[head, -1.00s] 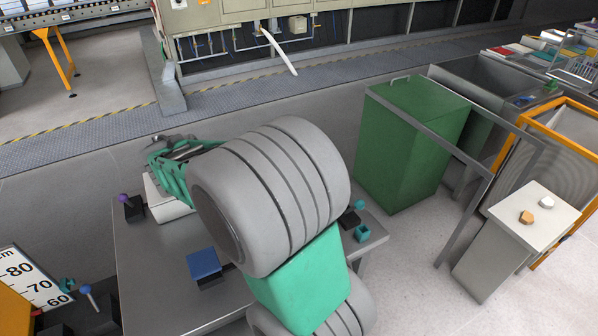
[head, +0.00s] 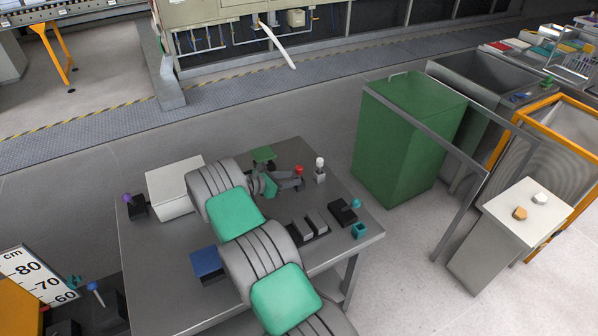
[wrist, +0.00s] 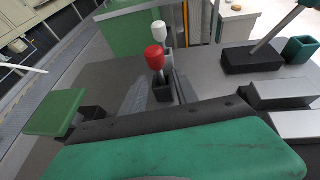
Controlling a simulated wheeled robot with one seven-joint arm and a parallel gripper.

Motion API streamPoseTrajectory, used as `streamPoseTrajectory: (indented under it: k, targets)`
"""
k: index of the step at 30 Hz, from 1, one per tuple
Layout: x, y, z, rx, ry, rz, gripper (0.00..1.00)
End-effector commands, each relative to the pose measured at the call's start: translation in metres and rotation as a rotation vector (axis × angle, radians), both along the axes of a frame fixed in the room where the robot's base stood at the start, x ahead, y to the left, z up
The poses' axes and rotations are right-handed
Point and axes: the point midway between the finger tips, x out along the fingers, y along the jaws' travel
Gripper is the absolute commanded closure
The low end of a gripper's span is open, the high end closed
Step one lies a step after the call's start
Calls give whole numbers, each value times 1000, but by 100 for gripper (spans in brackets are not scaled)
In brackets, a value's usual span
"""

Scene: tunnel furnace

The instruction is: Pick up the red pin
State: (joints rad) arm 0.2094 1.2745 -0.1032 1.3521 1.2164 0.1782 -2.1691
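The red pin (wrist: 155,58) has a rounded red head on a thin shaft and stands upright in a small dark block (wrist: 163,94). In the head view its red head (head: 299,170) shows near the far edge of the metal table; its lower part is hidden by my fingers. My gripper (head: 297,181) reaches toward it low over the table from the left. In the wrist view its two grey fingers are apart, with the pin's block seen between them. I cannot tell whether either finger touches it.
A white-headed pin (head: 320,163) stands just beyond the red one. Dark and grey blocks (head: 315,223), a teal cup (head: 360,230), a blue block (head: 207,263), a white box (head: 174,188) and a green plate (wrist: 56,112) are also on the table. A green bin (head: 410,135) stands to the right.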

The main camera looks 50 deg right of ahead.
Motion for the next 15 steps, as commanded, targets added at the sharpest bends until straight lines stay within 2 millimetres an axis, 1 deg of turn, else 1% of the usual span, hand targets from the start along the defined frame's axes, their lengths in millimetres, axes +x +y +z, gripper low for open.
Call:
streamPoseTrajectory:
  k: [1,3,6,10,11,15]
  targets:
    - [-3,-8,-1,0,2,-4,64]
    - [-3,-16,-5,1,1,-2,64]
    - [-3,-19,-8,1,0,0,64]
    - [-3,-19,-8,1,-1,1,64]
    - [-3,-19,-8,1,0,0,65]
    - [-3,-19,-8,2,0,0,76]
